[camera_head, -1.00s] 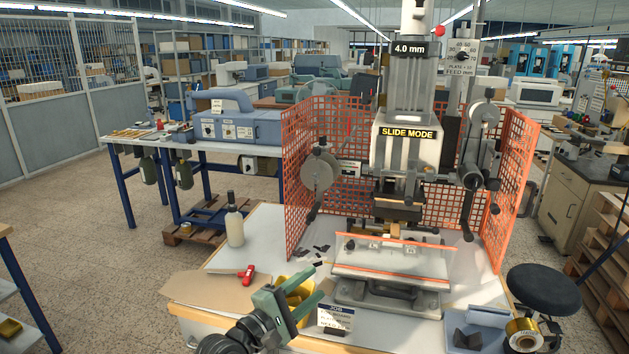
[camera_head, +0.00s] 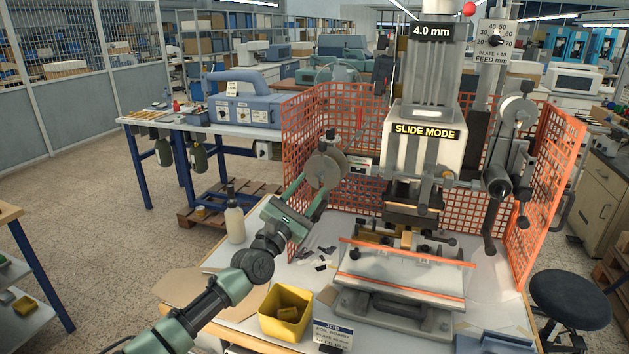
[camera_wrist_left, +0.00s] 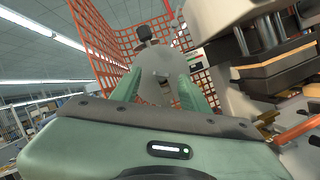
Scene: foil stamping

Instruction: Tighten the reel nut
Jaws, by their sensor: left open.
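The left foil reel (camera_head: 325,170) is a grey disc on the left side of the press, and it also shows in the left wrist view (camera_wrist_left: 157,62). A dark knob (camera_head: 330,134) stands at its upper edge and shows at the top of the disc in the wrist view (camera_wrist_left: 145,33). I cannot tell whether this knob is the reel nut. My left gripper (camera_head: 311,186) is open and points up at the reel. In the wrist view its green fingers (camera_wrist_left: 158,82) stand either side of the disc's lower part, with nothing visibly gripped. My right gripper is not in view.
The press head (camera_head: 425,135) stands right of the reel, with an orange mesh guard (camera_head: 300,130) behind and left. A yellow bin (camera_head: 285,312), a bottle (camera_head: 235,220) and a job card (camera_head: 332,335) stand on the bench around my left arm. Dark scraps lie below the gripper.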

